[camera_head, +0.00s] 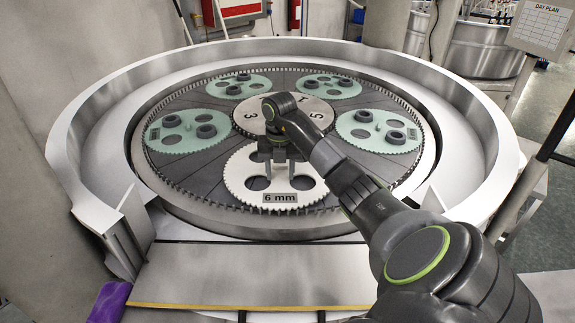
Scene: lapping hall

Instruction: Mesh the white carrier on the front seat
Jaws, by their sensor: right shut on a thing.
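The white carrier (238,182) is a toothed disc with round holes and a "6 mm" label, lying at the front of the round lapping plate, between the numbered centre gear (246,121) and the outer toothed ring (206,204). My right gripper (279,181) reaches in from the right, points down over the carrier's middle and is shut on a part of it. Its fingers and wrist hide the carrier's middle and some of the centre gear. I cannot tell whether the carrier's teeth are fully engaged. My left gripper is not in view.
Several green carriers (162,140) with dark round pieces sit on the other seats around the plate. A high metal rim (75,150) surrounds the machine, with an opening at the front. A flat shelf (250,275) lies before it. A purple thing (110,302) is at bottom left.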

